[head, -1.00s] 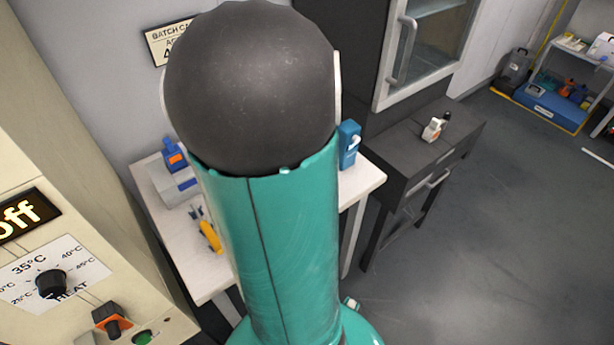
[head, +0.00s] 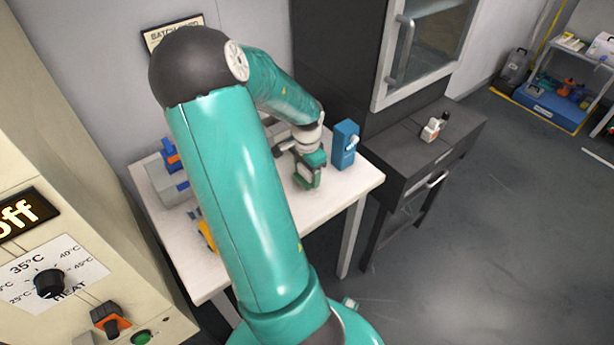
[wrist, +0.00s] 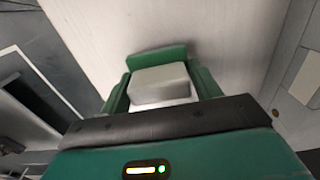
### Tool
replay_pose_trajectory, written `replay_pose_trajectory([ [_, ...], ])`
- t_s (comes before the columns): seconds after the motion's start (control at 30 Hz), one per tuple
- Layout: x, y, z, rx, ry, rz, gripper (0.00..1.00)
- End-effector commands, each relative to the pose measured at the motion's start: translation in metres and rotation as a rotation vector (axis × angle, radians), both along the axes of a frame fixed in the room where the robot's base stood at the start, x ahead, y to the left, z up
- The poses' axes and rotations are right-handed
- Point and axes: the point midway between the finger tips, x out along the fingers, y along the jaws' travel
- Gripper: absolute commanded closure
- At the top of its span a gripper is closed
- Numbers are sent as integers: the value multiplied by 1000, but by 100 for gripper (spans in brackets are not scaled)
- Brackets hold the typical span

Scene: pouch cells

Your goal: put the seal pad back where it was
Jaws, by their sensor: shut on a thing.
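My gripper (head: 308,178) is over the right part of the white table (head: 335,200), just left of a blue box. In the wrist view my gripper (wrist: 158,100) is shut on a pale grey block, which I take to be the seal pad (wrist: 160,78). Green parts stand on both sides of the block and behind it; I cannot tell which belong to the block. The white tabletop fills the view beyond. Whether the block touches the table is unclear. In the head view the block is too small and covered to make out.
The blue box (head: 345,145) with a white lever stands near the table's right edge. A grey device with a blue top (head: 168,178) and a partly hidden yellow tool (head: 207,236) are at left. A dark cabinet (head: 410,160) adjoins at right. A control panel (head: 65,270) flanks the left.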

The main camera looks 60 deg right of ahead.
Motion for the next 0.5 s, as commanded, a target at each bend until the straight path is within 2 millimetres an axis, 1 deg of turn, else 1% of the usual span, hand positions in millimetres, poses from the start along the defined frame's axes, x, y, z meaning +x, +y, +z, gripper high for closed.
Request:
replay_pose_trajectory([
  [0.03,-1,1,-10,3,3,-1,66],
  [0.13,-1,1,-20,1,2,-1,66],
  [0.4,-1,1,-21,0,1,0,66],
  [0.43,0,1,-22,0,1,0,35],
  [0.5,0,1,-21,0,1,0,22],
])
